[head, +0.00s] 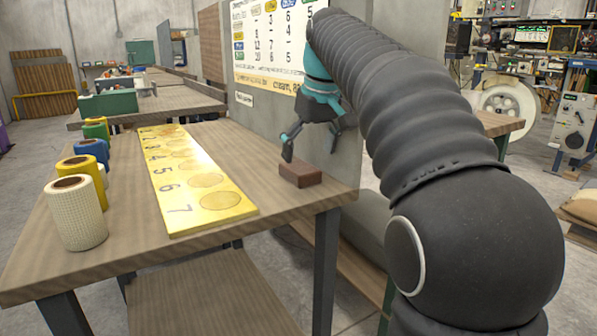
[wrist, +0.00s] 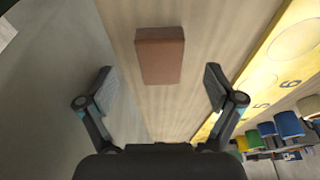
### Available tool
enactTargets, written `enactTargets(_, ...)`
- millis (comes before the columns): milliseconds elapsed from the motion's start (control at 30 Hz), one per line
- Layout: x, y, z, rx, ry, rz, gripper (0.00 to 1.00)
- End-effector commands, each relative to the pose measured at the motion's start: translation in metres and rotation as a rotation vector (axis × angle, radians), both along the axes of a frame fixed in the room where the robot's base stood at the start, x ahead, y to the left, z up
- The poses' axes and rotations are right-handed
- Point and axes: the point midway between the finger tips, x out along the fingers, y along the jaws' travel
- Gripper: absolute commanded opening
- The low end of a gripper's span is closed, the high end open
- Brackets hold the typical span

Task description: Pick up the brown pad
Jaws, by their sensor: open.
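The brown pad (head: 300,174) is a small block lying flat on the wooden table (head: 110,250), near its right edge. My gripper (head: 312,148) is open and empty, just above and beyond the pad in the head view. Its fingers also show wide apart in the wrist view (wrist: 158,90), and neither appears to touch the pad.
A yellow numbered board (head: 185,180) with circles lies left of the pad. Several tape rolls stand along the table's left side, with a cream roll (head: 76,214) nearest. A grey wall panel (head: 260,120) with a number chart stands behind. Bare tabletop separates board and pad.

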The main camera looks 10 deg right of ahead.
Motion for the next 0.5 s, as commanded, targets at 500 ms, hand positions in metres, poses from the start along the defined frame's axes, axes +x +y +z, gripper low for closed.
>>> enactTargets(500, 0.023, 0.008, -0.023, 0.001, 0.001, 0.000, 0.92)
